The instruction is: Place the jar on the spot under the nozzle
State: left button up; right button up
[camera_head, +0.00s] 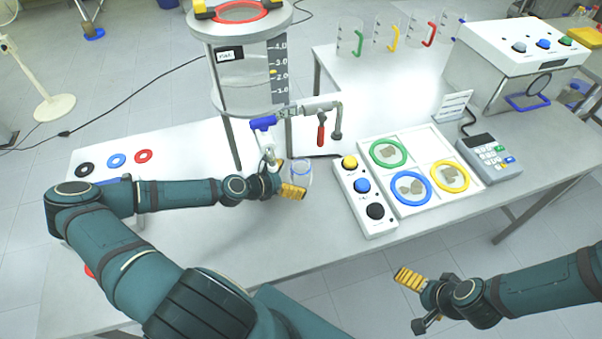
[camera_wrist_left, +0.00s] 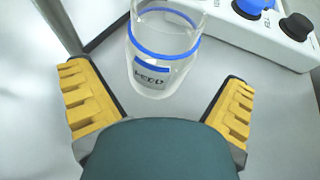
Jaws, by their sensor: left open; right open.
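The jar (camera_wrist_left: 164,55) is clear glass with a blue ring near its rim and a blue-topped label. In the head view the jar (camera_head: 301,171) stands on the table under the reactor's outlet area. My left gripper (camera_head: 281,178) is beside it. In the left wrist view my left gripper (camera_wrist_left: 160,108) is open, with yellow pads spread apart and the jar just beyond them. The nozzle (camera_head: 335,133) hangs from the pipe below the glass reactor (camera_head: 243,80). The spot under it is hard to make out. My right gripper (camera_head: 418,302) is open and empty, in front of the table.
A button box (camera_head: 366,196) with yellow, blue and black buttons stands right of the jar. A white tray (camera_head: 424,202) with ringed dishes and a keypad device (camera_head: 488,158) are further right. A reactor leg (camera_head: 228,142) rises near my left gripper. Coloured rings lie at the table's left.

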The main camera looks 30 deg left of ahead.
aim_at(293, 177)
pick_arm(q)
jog(key=shift+x, duration=1.55)
jog(key=c, duration=1.3)
jog(key=shift+w+r, duration=0.1)
